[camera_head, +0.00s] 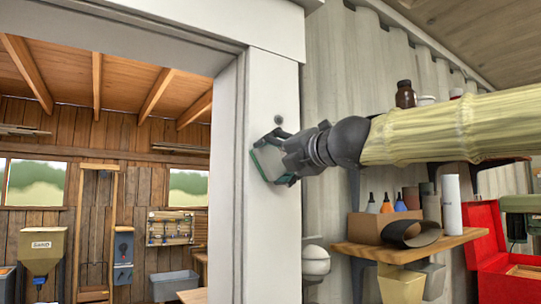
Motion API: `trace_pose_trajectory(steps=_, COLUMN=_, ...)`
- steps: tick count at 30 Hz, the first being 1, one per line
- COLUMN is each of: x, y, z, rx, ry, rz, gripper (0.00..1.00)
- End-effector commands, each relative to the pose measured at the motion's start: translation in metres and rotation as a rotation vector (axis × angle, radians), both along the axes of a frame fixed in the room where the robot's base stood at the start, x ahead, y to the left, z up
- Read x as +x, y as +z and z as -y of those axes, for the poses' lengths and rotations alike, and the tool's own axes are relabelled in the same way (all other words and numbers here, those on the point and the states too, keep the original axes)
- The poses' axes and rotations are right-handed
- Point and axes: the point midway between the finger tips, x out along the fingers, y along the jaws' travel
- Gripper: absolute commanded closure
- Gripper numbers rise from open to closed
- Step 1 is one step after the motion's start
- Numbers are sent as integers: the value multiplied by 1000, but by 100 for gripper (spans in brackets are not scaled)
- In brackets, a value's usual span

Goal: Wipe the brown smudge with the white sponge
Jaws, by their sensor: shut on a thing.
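My gripper (277,157) is shut on the white sponge (265,162), which looks pale with a dark green edge. The sponge is at the face of the white door frame (258,235), tilted; I cannot tell whether it touches. A small dark brownish spot (279,120) shows on the frame just above the gripper. It may be the smudge, and any more of it behind the sponge or gripper is hidden.
Right of the frame, a wooden shelf (405,250) holds bottles, a box and a dark roll. A red toolbox (485,240) stands at the far right. A white knob-like fixture (316,262) sits below the gripper. The doorway at left is open.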

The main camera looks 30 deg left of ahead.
Motion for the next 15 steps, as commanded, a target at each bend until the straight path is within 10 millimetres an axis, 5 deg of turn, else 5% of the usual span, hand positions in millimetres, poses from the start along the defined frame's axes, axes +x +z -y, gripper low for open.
trace_pose_trajectory(steps=15, x=22, y=2, z=8, rx=0, ry=-1, rz=-2, gripper=44)
